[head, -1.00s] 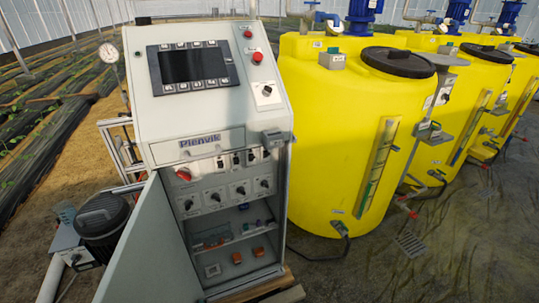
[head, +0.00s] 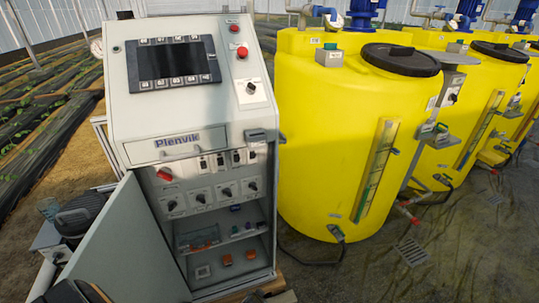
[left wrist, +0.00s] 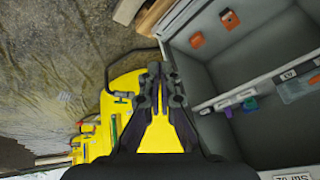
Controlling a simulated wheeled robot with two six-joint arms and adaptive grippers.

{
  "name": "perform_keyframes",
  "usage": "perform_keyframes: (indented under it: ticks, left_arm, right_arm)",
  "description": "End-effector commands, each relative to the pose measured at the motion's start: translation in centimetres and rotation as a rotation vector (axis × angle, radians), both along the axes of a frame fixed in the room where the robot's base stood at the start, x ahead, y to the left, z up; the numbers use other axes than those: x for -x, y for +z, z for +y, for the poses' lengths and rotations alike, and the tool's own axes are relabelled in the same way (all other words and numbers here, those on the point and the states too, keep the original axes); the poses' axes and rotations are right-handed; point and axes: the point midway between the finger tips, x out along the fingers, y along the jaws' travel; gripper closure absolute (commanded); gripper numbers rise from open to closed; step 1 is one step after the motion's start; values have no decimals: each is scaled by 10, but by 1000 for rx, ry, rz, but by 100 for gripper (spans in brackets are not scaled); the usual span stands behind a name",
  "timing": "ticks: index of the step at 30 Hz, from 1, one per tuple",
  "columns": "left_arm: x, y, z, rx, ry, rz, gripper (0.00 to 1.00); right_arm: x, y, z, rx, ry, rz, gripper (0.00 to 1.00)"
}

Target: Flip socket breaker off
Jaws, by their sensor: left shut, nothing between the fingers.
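The grey control cabinet (head: 128,110) stands at the left of the head view with its lower door (head: 125,250) swung open to the left. A row of small breaker switches (head: 220,160) sits under the Plenvik nameplate, beside a red rotary handle (head: 165,174). Their labels are too small to read, so I cannot tell which is the socket breaker or its lever position. My left gripper (left wrist: 157,75) is shut and empty in the left wrist view, with the open cabinet interior (left wrist: 240,60) to its right. The breaker row is not visible there. My right gripper is not in view.
Below the breakers are several rotary knobs (head: 226,192) and a shelf (head: 221,241) with small parts. Orange parts (head: 227,260) lie on the cabinet floor. A yellow tank (head: 330,130) stands close on the right. A dark motor (head: 82,212) is left of the door.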

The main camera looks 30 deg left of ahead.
Motion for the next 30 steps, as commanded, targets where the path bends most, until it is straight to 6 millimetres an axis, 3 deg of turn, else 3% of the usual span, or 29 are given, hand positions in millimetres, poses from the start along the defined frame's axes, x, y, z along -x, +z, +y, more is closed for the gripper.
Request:
perform_keyframes:
  ticks: [1,3,5,9,13,15,18,21,24,30]
  left_arm:
    - [-37,27,1,-23,18,-63,100]
    - [-82,70,6,-59,54,-147,100]
    - [-117,111,11,-92,96,-223,100]
    - [-178,219,29,-157,221,-415,100]
    - [-206,325,48,-200,368,-602,100]
    - [-209,375,59,-214,449,-694,100]
    - [-206,432,71,-222,550,-801,100]
    - [-199,468,79,-225,622,-874,100]
    - [-194,487,84,-224,661,-910,100]
    - [-192,491,85,-224,670,-919,100]
  right_arm:
    - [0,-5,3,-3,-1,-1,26]
    - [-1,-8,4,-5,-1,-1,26]
    - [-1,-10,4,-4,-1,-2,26]
    - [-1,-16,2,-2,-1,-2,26]
    - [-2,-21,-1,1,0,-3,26]
    - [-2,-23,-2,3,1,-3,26]
    - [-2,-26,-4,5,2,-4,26]
    - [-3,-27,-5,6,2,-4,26]
    - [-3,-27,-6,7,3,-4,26]
    - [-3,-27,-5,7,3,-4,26]
